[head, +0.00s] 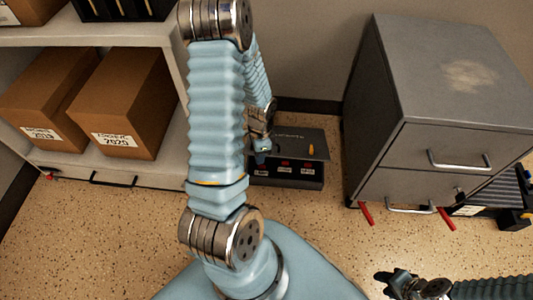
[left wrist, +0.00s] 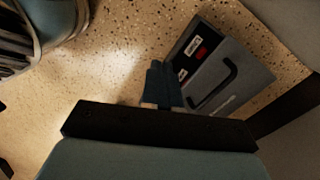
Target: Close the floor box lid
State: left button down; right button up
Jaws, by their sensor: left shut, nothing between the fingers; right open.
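The floor box (head: 285,181) is a low dark case on the floor against the back wall, with red marks and white labels along its front. Its grey lid (head: 300,142) spans the top; I cannot tell whether it is fully down. In the left wrist view the lid (left wrist: 238,84) shows a black handle, with a red mark and white labels beside it. My left gripper (head: 262,150) is over the box's left side, partly hidden by my arm. In the left wrist view its fingers (left wrist: 158,70) are together, empty, overlapping the box's edge. My right gripper (head: 405,284) is open, low at the right.
A grey drawer cabinet (head: 440,90) stands close to the box's right, with red bars (head: 446,219) sticking out at its foot. A shelf with cardboard boxes (head: 128,100) is at the left. The speckled floor (head: 320,232) in front of the box is clear.

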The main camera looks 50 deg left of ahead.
pick_arm(q)
jog(key=w+a+r+n+t+y+p, duration=0.1)
jog(key=w+a+r+n+t, duration=0.1)
jog(key=w+r+n, duration=0.85)
jog(key=f+n+b, duration=0.1)
jog(key=f, duration=0.3)
jog(key=f+n+b, duration=0.1)
jog(key=f, duration=0.3)
jog(key=s+f+n, duration=0.1)
jog(key=f, duration=0.3)
jog(key=shift+s+a+n+b, duration=0.15)
jog(key=shift+n+b, duration=0.1)
jog(key=shift+b, duration=0.15)
jog(key=f, duration=0.3)
jog(key=shift+s+d+b, duration=0.35)
jog(key=shift+s+d, duration=0.05)
jog(key=shift+s+d+f, duration=0.15)
jog(key=shift+f, duration=0.25)
